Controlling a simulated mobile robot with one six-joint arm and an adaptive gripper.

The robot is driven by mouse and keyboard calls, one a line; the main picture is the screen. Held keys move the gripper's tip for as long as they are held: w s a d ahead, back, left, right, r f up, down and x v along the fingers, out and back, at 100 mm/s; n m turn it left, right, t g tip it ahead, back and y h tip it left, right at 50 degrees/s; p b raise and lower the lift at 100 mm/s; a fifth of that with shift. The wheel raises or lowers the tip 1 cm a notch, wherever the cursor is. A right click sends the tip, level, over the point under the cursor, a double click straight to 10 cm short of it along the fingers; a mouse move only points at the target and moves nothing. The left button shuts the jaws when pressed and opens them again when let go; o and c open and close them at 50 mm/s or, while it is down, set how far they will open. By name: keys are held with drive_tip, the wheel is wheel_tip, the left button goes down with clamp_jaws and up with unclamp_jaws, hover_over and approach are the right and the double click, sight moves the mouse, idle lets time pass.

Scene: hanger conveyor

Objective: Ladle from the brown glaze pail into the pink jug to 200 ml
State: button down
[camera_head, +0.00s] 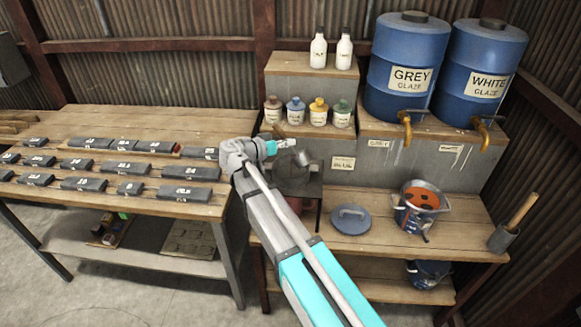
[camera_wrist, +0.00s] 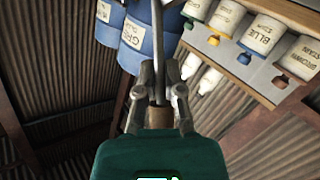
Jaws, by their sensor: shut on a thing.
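My gripper (camera_head: 285,144) is shut on the brown grip of a metal ladle (camera_head: 302,158) in front of the grey shelf block. In the wrist view my gripper (camera_wrist: 158,110) has both fingers on the brown grip, and the ladle's metal shaft (camera_wrist: 157,60) runs up the picture. The ladle's contents cannot be seen. A metal pail (camera_head: 408,217) with orange-brown glaze (camera_head: 422,197) stands open on the right bench, well to the right of my gripper. A small pink patch (camera_head: 295,205), perhaps the jug, shows beside my arm, mostly hidden.
A blue-grey lid (camera_head: 351,218) lies left of the pail. A dark rounded vessel (camera_head: 291,180) is below my gripper. Blue grey-glaze (camera_head: 405,65) and white-glaze (camera_head: 478,75) drums with taps stand above. A holder (camera_head: 503,239) stands right.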

drive_tip(key=shift+w+a+f+n+h+b, duration=0.25)
drive_tip(key=shift+w+a+n+h+b, duration=0.2)
drive_tip(key=shift+a+n+b, duration=0.4)
idle(2.5)
drive_tip(key=shift+w+a+f+n+t+h+b, duration=0.15)
drive_tip(key=shift+w+a+f+n+h+b, duration=0.2)
drive_tip(key=shift+n+b, duration=0.4)
drive_tip(key=shift+w+a+f+n+t+h+b, duration=0.15)
drive_tip(key=shift+w+a+f+n+b, duration=0.25)
drive_tip(key=shift+n+b, duration=0.35)
idle(3.1)
